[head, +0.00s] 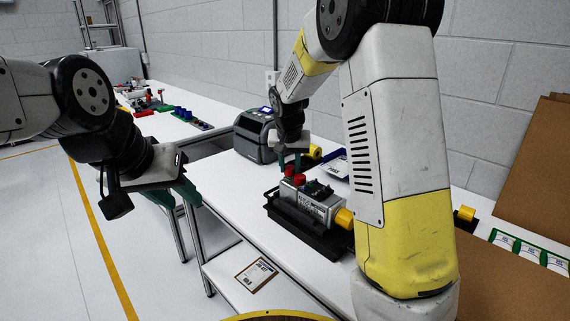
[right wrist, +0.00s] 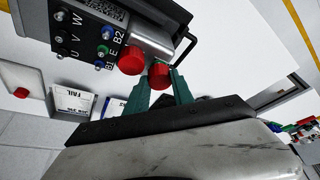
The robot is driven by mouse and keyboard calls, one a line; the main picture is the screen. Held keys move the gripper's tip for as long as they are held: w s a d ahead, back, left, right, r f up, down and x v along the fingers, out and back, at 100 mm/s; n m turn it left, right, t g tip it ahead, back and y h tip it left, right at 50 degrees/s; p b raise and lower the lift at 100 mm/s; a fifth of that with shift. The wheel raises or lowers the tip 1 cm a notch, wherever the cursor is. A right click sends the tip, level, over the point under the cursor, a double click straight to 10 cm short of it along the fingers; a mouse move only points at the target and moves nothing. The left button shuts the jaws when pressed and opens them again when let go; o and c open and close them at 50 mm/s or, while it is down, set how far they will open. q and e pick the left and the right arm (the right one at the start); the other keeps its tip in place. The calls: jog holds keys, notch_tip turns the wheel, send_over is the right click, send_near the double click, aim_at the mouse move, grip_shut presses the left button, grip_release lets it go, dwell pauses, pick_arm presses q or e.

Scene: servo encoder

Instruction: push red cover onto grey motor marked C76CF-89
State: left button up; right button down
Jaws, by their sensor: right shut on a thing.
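A grey motor (head: 312,203) lies in a black tray (head: 322,240) on the white table, with a yellow cap (head: 344,218) on its near end. Its marking is too small to read. My right gripper (head: 290,161) is above the motor's far end. In the right wrist view its green fingers (right wrist: 161,82) are shut on a red cover (right wrist: 159,75), close by the motor's grey end (right wrist: 152,38). I cannot tell whether the cover touches it. Another red cap (right wrist: 131,60) sits beside it. My left gripper (head: 172,194) is open and empty, left of the table.
A label printer (head: 255,136) stands behind the motor. Yellow rolls, blue-edged cards and brown boards (head: 536,170) are at the right. Coloured parts (head: 185,115) lie on the back table. A clipboard (head: 256,275) lies on the lower shelf.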

jog(key=shift+f, duration=0.65)
dwell(0.8)
jog(key=c, duration=1)
grip_release()
jog(key=shift+r, duration=0.1)
jog(key=s+d+r+y, duration=0.1)
jog(key=s+d+r, duration=0.1)
jog(key=s+r, duration=0.5)
jog(key=s+d+r+y, duration=0.1)
jog(key=s+d+r, duration=0.2)
jog(key=s+r, duration=0.45)
jog(key=s, duration=0.5)
jog(key=s+f+n+t, duration=0.1)
jog(key=s, duration=0.5)
jog(key=s+f+n, duration=0.1)
jog(key=s, duration=0.4)
jog(key=shift+s+d+t+y, duration=0.3)
jog(key=shift+d+t+y, duration=0.1)
